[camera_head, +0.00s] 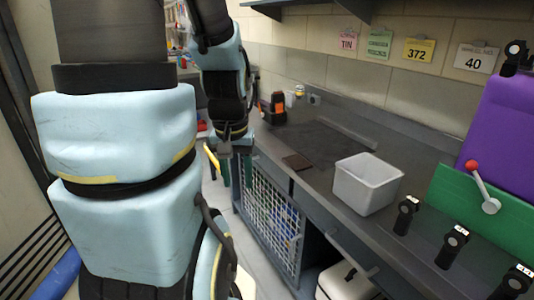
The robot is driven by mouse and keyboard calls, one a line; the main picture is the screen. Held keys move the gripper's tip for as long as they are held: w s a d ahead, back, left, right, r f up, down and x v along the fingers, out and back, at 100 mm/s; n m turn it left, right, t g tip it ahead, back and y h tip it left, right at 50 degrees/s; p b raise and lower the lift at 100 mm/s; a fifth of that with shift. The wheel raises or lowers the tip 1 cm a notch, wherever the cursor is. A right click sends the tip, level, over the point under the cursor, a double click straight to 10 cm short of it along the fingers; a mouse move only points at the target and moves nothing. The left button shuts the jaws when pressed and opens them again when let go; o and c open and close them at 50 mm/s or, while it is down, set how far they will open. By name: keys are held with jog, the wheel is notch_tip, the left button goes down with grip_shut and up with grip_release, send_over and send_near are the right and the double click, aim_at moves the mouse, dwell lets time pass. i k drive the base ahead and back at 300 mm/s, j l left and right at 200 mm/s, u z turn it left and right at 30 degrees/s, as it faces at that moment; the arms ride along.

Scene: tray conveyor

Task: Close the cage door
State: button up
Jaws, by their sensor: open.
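The cage door (272,222) is a pale wire-mesh panel in a dark frame, below the front edge of the counter. Blue and yellow shapes show behind the mesh. I cannot tell from this view how far it stands from its frame. My gripper (236,172) points down with its two green fingers apart and nothing seen between them. In the picture it is at the upper left end of the mesh, by the counter's front edge. I cannot tell whether it touches the door. My arm hides part of the left side.
The grey counter (325,150) carries a white open bin (367,185), a flat brown piece (297,161) and several black knobs. A green panel with a red-tipped lever (481,184) stands at right. A white box (345,283) sits below the counter.

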aim_at(302, 237)
jog(key=i+u, duration=0.35)
jog(key=i+j+u, duration=0.1)
jog(key=u, duration=0.25)
